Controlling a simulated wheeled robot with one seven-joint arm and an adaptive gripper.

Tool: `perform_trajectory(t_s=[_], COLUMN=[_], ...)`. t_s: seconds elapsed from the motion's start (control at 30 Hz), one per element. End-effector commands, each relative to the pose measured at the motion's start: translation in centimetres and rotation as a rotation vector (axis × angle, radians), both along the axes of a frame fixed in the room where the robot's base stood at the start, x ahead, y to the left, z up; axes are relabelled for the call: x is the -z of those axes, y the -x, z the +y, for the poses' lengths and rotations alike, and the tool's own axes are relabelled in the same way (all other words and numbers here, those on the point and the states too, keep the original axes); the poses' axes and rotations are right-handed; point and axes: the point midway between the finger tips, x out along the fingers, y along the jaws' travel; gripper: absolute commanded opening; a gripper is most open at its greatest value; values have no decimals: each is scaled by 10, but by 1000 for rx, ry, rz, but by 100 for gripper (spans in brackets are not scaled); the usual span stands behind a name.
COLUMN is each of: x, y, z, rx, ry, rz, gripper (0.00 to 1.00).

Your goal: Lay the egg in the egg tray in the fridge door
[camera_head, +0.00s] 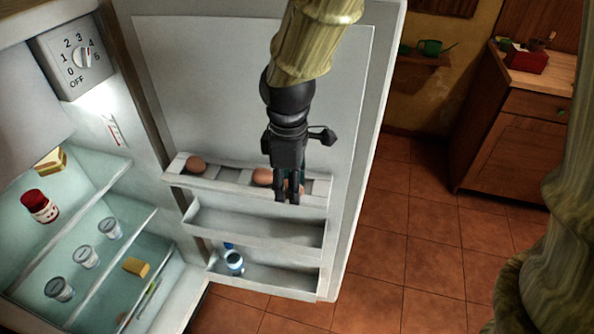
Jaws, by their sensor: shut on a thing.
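The egg tray (228,178) is the white top shelf on the inside of the open fridge door. A brown egg (196,165) sits in its left part, and another brown egg (262,177) sits near the middle, just left of my gripper. My gripper (288,196) points down over the right half of the tray and is shut on the egg. The fingers hide nearly all of the held egg; only a small brownish patch shows beside them. I cannot tell whether it touches the tray.
Two lower door shelves hang below the tray; the bottom one holds a blue-and-white bottle (234,262). The fridge interior at left holds a red-capped jar (40,206), several small cups and yellow blocks. A wooden cabinet (512,140) stands at right beyond open tiled floor.

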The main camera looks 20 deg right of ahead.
Motion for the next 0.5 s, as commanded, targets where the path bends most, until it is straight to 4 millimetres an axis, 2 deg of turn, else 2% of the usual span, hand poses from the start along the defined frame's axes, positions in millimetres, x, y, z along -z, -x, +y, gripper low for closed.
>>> perform_trajectory(t_s=[0.2,0.5], x=[2,5], y=[-34,-52], z=[-22,-35], rx=[4,5], ry=[0,-1], rz=[1,0], gripper=[25,25])
